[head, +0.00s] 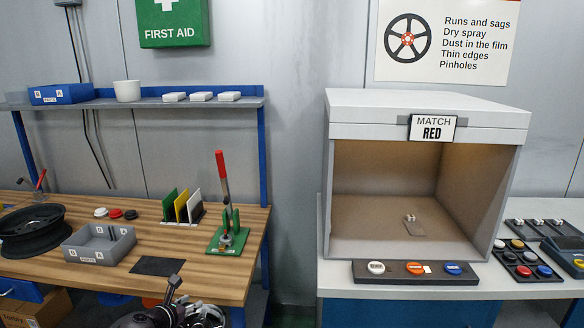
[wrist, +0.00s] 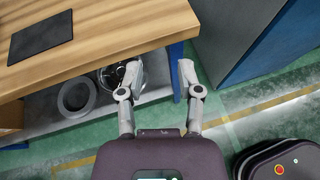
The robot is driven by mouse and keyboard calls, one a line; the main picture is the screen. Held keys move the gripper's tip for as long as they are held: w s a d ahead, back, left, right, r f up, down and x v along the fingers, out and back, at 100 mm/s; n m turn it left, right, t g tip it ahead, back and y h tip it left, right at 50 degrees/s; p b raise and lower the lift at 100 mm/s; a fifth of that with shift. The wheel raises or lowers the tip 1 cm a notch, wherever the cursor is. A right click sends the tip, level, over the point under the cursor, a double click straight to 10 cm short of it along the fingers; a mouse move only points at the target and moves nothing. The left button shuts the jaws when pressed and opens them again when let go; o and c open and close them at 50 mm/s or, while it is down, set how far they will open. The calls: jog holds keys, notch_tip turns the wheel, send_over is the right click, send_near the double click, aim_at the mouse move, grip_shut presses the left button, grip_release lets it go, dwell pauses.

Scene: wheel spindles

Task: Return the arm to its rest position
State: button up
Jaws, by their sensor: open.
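My gripper (wrist: 160,75) shows in the wrist view with its two fingers spread apart and nothing between them. It hangs beside the front edge of the wooden workbench (wrist: 110,30), over the green floor. In the head view, part of my arm (head: 170,312) shows low in the frame, in front of the bench; the fingers cannot be made out clearly there.
The wooden bench holds a grey bin (head: 98,246), a black wheel rim (head: 32,230), a dark mat (head: 158,266) and a green press with a red handle (head: 223,180). A light booth (head: 425,100) stands right. Below the bench, a shelf holds a grey ring (wrist: 76,97). A floor gap separates bench and cabinet.

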jog(key=w+d+f+m+g+p, duration=0.1)
jog(key=d+m+g, duration=0.1)
jog(key=d+m, duration=0.45)
jog(key=w+d+f+m+g+h+p, duration=0.1)
jog(key=d+m+g+p, duration=0.15)
jog(key=d, duration=0.75)
jog(key=d+f+m+g+p, duration=0.1)
jog(key=d+m+g, duration=0.1)
jog(key=d+m, duration=0.45)
jog(key=s+d+r+m+g+y+p, duration=0.1)
jog(key=s+d+m+g+y+p, duration=0.1)
jog(key=d+m, duration=0.6)
jog(key=s+d+m+g+y+p, duration=0.3)
jog(key=s+d+m, duration=0.4)
jog(key=d, duration=0.6)
jog(key=shift+r+m+g, duration=0.35)
jog(key=shift+m+g, duration=0.1)
jog(key=shift+m, duration=0.1)
jog(key=shift+r, duration=0.1)
notch_tip(320, 180, up, 17)
jog(key=p, duration=1.7)
